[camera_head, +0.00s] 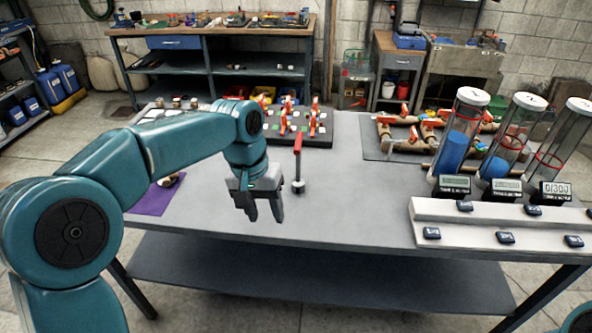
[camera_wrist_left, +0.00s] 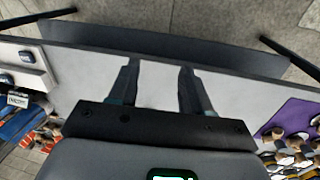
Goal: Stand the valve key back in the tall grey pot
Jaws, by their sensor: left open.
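A slim upright item with a red handle (camera_head: 298,144) and a grey lower part (camera_head: 298,178) stands on the grey table, just right of my left wrist; it may be the valve key, but I cannot tell whether it stands in a pot. No clearly separate tall grey pot shows. My left gripper (camera_head: 264,207) points down over the front part of the table, left of and nearer than that item. Its fingers are apart, and the left wrist view shows only bare tabletop between them (camera_wrist_left: 159,75). My right gripper is out of view.
A purple cloth (camera_head: 150,203) with small items lies left, partly behind my arm. A dark board (camera_head: 315,138) with red-handled valves stands behind. Clear cylinders (camera_head: 511,130) and a pale stepped stand (camera_head: 470,211) fill the right. The table's front middle (camera_head: 350,220) is clear.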

